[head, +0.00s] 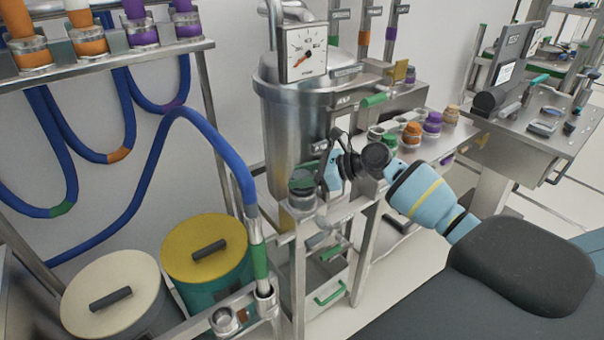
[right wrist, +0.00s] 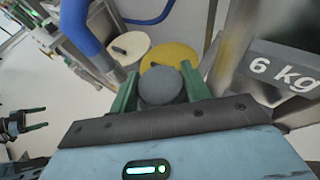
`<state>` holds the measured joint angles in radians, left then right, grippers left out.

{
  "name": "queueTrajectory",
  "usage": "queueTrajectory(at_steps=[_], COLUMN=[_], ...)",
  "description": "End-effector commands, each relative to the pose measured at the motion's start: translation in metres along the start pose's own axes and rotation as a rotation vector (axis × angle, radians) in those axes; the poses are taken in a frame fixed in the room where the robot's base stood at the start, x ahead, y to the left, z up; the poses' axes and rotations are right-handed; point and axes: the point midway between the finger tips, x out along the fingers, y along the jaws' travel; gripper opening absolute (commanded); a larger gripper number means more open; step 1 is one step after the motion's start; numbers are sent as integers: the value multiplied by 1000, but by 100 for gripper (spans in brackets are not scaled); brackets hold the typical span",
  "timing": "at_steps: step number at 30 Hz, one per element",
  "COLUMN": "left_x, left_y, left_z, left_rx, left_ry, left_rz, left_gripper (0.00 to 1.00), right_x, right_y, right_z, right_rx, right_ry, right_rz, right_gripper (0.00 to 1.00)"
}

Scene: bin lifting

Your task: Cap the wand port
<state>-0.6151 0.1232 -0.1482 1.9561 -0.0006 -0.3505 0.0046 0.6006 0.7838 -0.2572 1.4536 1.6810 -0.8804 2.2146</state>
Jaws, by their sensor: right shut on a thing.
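My right gripper (head: 318,180) has its arm coming in from the right. In the right wrist view, its two green fingers (right wrist: 160,92) are shut on a round grey knob, the top of a cap (right wrist: 162,84). The blue hose's wand (head: 260,258), with a green band, stands in a holder to the left. My left gripper (right wrist: 32,127) shows small at the left of the wrist view.
A steel tank with a dial (head: 303,62) stands behind the port. Several coloured caps (head: 432,122) stand on a shelf to the right. A yellow-lidded bin (head: 205,238) and a cream-lidded bin (head: 108,275) stand at lower left. An empty metal holder (head: 224,318) is near the front.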

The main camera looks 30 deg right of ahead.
Motion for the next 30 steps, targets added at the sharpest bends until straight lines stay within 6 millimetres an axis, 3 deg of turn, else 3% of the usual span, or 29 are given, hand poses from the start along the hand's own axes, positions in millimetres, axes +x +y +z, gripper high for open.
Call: queueTrajectory(at_steps=[30], left_x=[0], left_y=[-1], left_z=[-2], left_rx=[5], left_ry=[4], left_rz=[0], left_gripper=[85], right_x=[5], right_y=[0], right_z=[-10], right_rx=[0], right_ry=[0], right_rz=[0], right_gripper=[16])
